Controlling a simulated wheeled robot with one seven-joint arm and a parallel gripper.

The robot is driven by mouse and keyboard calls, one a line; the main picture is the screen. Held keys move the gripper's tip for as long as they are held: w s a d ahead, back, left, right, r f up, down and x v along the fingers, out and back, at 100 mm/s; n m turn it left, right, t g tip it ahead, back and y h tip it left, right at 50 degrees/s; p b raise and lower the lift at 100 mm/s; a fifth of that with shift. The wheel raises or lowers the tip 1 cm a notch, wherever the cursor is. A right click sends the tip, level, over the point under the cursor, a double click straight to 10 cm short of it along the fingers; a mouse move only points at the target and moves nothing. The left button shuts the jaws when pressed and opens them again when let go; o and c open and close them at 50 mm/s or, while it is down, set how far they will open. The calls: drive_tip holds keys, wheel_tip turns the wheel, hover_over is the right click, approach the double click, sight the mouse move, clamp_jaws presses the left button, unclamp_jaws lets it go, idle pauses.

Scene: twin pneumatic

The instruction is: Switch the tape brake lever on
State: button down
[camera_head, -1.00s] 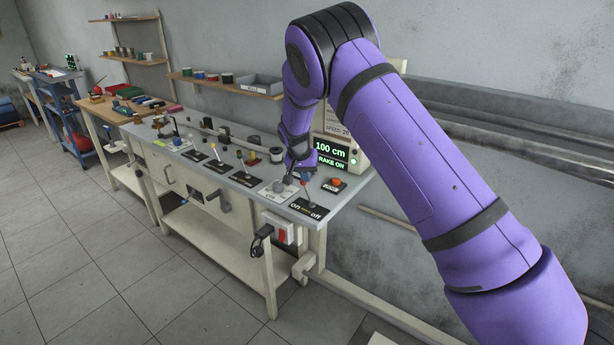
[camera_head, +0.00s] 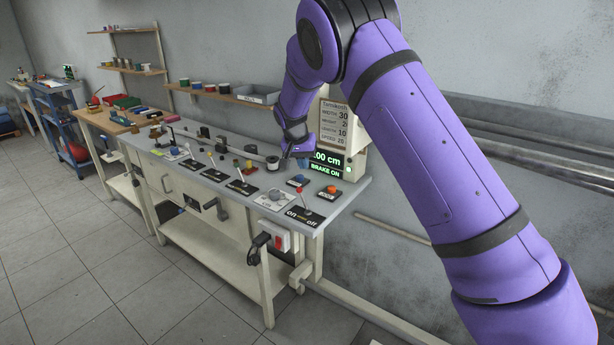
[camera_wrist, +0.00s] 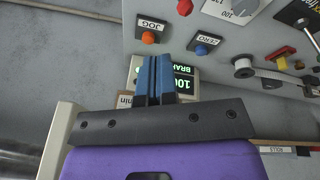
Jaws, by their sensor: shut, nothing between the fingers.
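The lever with a red knob (camera_head: 299,184) rises from a black on/off plate (camera_head: 303,217) at the near right end of the bench. Its stick leans left, towards the "on" side. A red knob (camera_wrist: 185,7) shows at the top of the wrist view. The display (camera_head: 325,170) behind reads "BRAKE ON" in green. My gripper (camera_wrist: 155,62) is shut and empty, pointing over the bench near the display. In the head view its fingers are small and hard to make out, apart from the lever. Other levers stand on black plates (camera_head: 242,187) farther left; their labels are too small to read.
An orange JOG button (camera_wrist: 148,37) and a blue ZERO button (camera_wrist: 200,50) are close to my fingers. A grey dial (camera_head: 275,199) sits left of the on/off plate. A tape spool (camera_wrist: 243,68) stands behind. The floor (camera_head: 160,290) before the bench is clear.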

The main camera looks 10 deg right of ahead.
drive_tip(key=shift+a+r, duration=0.35)
drive_tip(key=shift+r, duration=0.45)
drive_tip(key=shift+a+r, duration=0.35)
drive_tip(key=shift+r, duration=0.4)
drive_tip(key=shift+s, duration=0.1)
drive_tip(key=s+d+r+n+y, duration=0.1)
drive_tip(key=s+d+r, duration=0.2)
drive_tip(key=s+r, duration=0.45)
drive_tip(key=s+d+r+t+y, duration=0.1)
drive_tip(key=s+d+r, duration=0.3)
drive_tip(key=s+r, duration=0.3)
drive_tip(key=s+d+r+n+y, duration=0.1)
drive_tip(key=s+d+r, duration=0.2)
drive_tip(key=s+r, duration=0.4)
drive_tip(key=s+d+f+n+t, duration=0.1)
drive_tip(key=s+d+n+t, duration=0.1)
drive_tip(key=s, duration=2.7)
drive_tip(key=shift+f+n, duration=0.25)
drive_tip(key=shift+n, duration=0.25)
